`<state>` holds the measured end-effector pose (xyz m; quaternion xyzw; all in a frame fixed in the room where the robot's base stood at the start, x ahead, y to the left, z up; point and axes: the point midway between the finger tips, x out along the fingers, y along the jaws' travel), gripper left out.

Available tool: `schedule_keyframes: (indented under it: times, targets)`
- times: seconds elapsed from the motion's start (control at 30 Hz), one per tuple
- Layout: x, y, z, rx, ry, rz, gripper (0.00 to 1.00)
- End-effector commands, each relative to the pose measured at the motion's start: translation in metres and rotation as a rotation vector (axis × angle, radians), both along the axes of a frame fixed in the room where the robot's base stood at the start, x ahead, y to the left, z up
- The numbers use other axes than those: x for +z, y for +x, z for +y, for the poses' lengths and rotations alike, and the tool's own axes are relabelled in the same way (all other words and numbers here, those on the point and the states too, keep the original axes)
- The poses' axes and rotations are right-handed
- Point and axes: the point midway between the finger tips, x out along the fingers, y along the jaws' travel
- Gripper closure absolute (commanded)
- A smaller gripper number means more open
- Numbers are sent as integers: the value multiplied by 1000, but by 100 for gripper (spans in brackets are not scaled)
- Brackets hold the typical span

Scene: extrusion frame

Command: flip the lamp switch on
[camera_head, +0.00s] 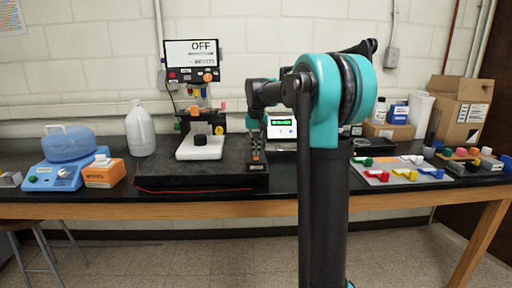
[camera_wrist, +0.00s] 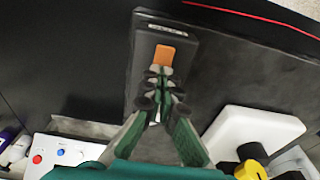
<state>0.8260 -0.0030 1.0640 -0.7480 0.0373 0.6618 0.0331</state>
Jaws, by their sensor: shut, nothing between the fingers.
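A dark box with an orange rocker (camera_wrist: 164,56) and a small label is in the upper middle of the wrist view. I take it for the lamp switch. My gripper (camera_wrist: 160,80) is shut and empty, its fingertips overlapping the box just below the rocker in that picture. I cannot tell whether they touch it. In the head view my gripper (camera_head: 255,158) points down over the right part of a black slab (camera_head: 165,180). A screen (camera_head: 192,52) reading "OFF" stands behind the slab. The rocker is not clear in the head view.
An instrument with a white base (camera_head: 199,148) stands left of my gripper; this base (camera_wrist: 250,130) is lower right in the wrist view. A white device with a green display (camera_head: 282,123) is behind. A white jug (camera_head: 140,130) stands left. The slab's front left is clear.

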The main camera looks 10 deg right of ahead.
Motion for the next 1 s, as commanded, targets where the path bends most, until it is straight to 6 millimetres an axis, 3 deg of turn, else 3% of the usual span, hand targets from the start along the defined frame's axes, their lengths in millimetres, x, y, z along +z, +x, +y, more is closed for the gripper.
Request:
schedule_keyframes:
  times: [0.57,1.0]
  targets:
    - [-7,2,0,0,0,1,100]
    - [-3,-13,2,1,0,2,100]
